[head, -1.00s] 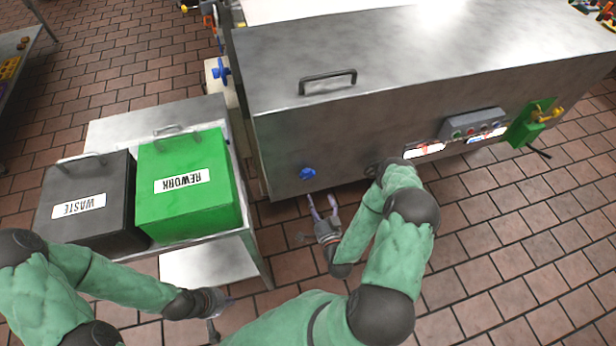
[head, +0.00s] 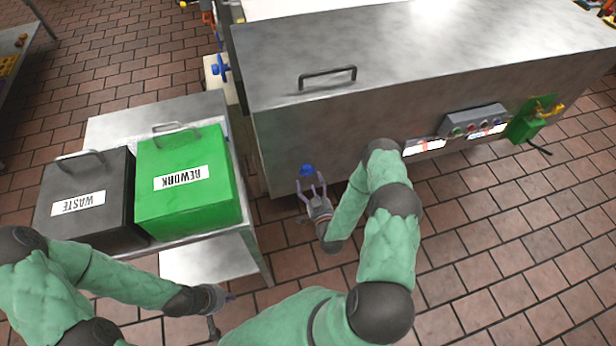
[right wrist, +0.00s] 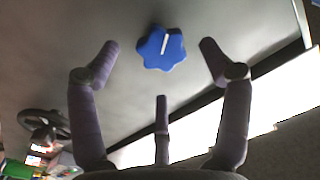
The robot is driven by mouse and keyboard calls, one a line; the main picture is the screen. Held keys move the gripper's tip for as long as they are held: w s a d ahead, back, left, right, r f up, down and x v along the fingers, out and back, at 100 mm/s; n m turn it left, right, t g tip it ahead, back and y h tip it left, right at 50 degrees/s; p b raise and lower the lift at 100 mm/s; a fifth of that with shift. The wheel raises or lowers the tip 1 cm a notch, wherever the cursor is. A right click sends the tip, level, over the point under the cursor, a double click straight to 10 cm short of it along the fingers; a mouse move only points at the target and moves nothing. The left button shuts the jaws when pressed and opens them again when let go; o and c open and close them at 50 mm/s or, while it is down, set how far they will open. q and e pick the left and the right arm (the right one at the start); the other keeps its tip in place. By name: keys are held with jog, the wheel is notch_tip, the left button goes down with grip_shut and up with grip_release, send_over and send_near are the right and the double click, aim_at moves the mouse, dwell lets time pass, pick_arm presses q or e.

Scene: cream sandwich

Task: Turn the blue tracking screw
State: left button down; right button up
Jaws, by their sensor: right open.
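The blue tracking screw (head: 307,170) is a lobed knob on the front face of the steel machine, near its lower left corner. In the right wrist view the blue screw (right wrist: 161,48) shows a white line across its face. My right gripper (head: 311,186) is open just below and in front of the screw. In the right wrist view its fingers (right wrist: 160,75) are spread, with the screw ahead between the upper two tips and no visible contact. My left gripper (head: 222,312) is low at the bottom of the head view, away from the screw; its fingers are too unclear to judge.
The steel machine (head: 400,75) has a lid handle (head: 328,77) and a control box (head: 472,121). A black waste bin (head: 88,225) and a green rework bin (head: 190,205) stand on a steel cart (head: 105,130) at left. A dark handwheel (right wrist: 45,122) shows in the right wrist view.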

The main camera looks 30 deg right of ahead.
aim_at(307, 174)
jog(key=shift+b+x, duration=0.4)
jog(key=shift+x, duration=1.65)
jog(key=c, duration=1.1)
